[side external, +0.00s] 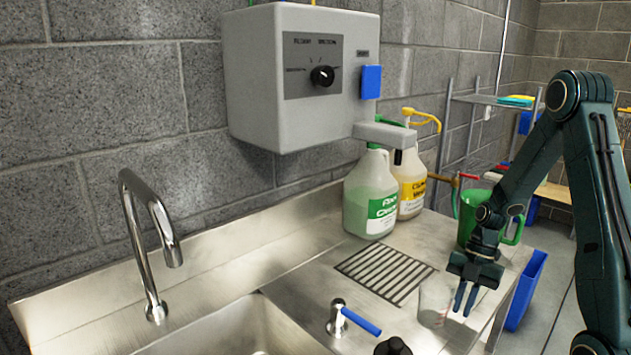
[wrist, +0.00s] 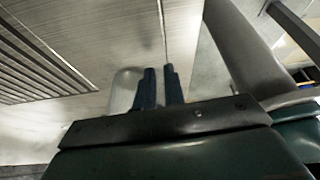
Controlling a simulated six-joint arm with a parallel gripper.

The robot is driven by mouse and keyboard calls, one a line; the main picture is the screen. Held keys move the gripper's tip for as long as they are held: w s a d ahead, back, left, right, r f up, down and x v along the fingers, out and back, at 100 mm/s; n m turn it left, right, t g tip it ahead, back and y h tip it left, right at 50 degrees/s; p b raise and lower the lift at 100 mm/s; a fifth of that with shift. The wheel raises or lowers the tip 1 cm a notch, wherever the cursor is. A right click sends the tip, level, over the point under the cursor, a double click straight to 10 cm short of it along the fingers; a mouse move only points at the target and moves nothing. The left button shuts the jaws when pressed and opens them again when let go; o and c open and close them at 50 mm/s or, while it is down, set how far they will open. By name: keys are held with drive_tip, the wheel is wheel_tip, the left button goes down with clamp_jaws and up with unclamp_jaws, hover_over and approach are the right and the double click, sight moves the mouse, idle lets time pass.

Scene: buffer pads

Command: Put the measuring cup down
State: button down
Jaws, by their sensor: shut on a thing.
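The measuring cup (side external: 434,304) is a clear, see-through cup, low over the steel counter to the right of the drain grate in the side external view. My gripper (side external: 466,299) points down with its blue fingers at the cup's right side, shut on the cup. In the wrist view, the cup (wrist: 124,92) shows as a pale clear shape just left of the close-set fingertips (wrist: 160,88). I cannot tell whether the cup's base touches the counter.
A slotted drain grate (side external: 384,272) lies left of the cup. Green (side external: 370,195) and cream (side external: 408,184) jugs and a green pitcher (side external: 470,215) stand behind. A blue-handled valve (side external: 352,320) rises in front, by the sink (side external: 225,335). The counter's right edge is close, with a blue bin (side external: 526,290) beyond.

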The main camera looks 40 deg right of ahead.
drive_tip(key=c, duration=1.5)
unclamp_jaws()
drive_tip(key=shift+r, duration=0.2)
drive_tip(key=v, duration=1.2)
drive_tip(key=s+a+r+m+t+h, duration=0.1)
drive_tip(key=a+r+m+t+h, duration=0.1)
drive_tip(key=a+r+m, duration=0.5)
drive_tip(key=s+a+r+m+t+h, duration=0.15)
drive_tip(key=a+r+m, duration=0.3)
drive_tip(key=a, duration=0.55)
drive_tip(key=shift+s+a+r+m+t+h, duration=0.25)
drive_tip(key=shift+s+a+m+t, duration=0.2)
drive_tip(key=shift+s+a+m, duration=0.6)
drive_tip(key=shift+s+a+r+m+t+h, duration=0.1)
drive_tip(key=shift+s+a+r+m+t, duration=0.4)
drive_tip(key=shift+m, duration=0.95)
drive_tip(key=shift+s+a+r+m+t+h, duration=0.15)
drive_tip(key=shift+s+a+m+t, duration=0.25)
drive_tip(key=shift+s+a+m, duration=0.65)
